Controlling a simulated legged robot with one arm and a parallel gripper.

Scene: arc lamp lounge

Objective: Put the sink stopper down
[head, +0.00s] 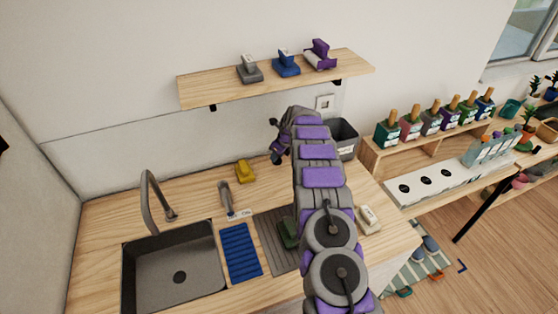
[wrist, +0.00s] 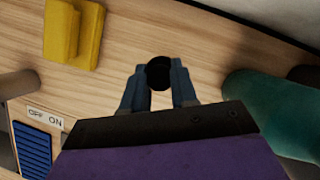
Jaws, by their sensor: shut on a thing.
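My gripper (wrist: 160,82) is shut on a small round black thing, the sink stopper (wrist: 159,72), held between the two fingertips. In the head view my gripper (head: 277,154) is over the back of the wooden counter, near the wall; the stopper cannot be made out there. The wrist view shows bare wood around the stopper; I cannot tell whether it touches the counter. The grey sink (head: 150,285) is at the front left, with a dark round drain (head: 180,277) in its floor.
A yellow block-like thing (head: 245,171) stands left of my gripper. A lever (head: 225,195) with an OFF/ON label (wrist: 45,117), a blue ribbed mat (head: 241,250) and a grey ribbed board (head: 268,232) lie nearer. A large teal thing (wrist: 270,108) is close on the right.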

